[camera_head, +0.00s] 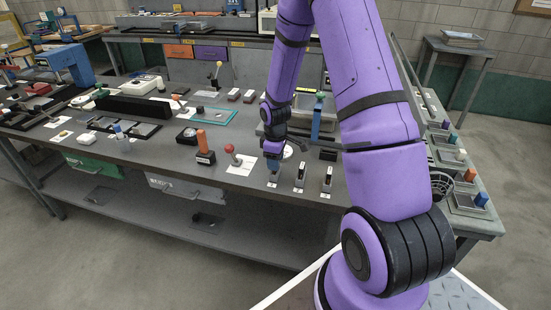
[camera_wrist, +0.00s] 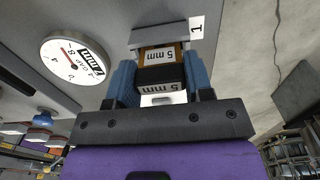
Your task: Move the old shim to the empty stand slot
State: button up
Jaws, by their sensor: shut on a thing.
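My gripper (camera_head: 273,158) points down over the leftmost of three small grey stands at the front edge of the bench. In the wrist view its blue fingers (camera_wrist: 159,85) are shut on a shim (camera_wrist: 160,76), a dark block with an orange-brown part and "5 mm" labels. The shim is at the grey stand (camera_wrist: 150,36) marked "1"; I cannot tell whether it is fully seated. In the head view this stand (camera_head: 273,182) shows below the fingers, which hide most of the shim. The middle stand (camera_head: 300,182) and right stand (camera_head: 326,185) each show a dark, white-labelled piece.
To the left are a red-knobbed lever (camera_head: 231,150) and an orange-handled block (camera_head: 203,145). Trays with coloured pieces (camera_head: 470,200) line the right end. The bench's front edge is close.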

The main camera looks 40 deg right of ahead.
jog(key=shift+f, duration=0.6)
jog(key=o, duration=1)
notch_tip(320, 180, up, 11)
jog(key=shift+f, duration=0.15)
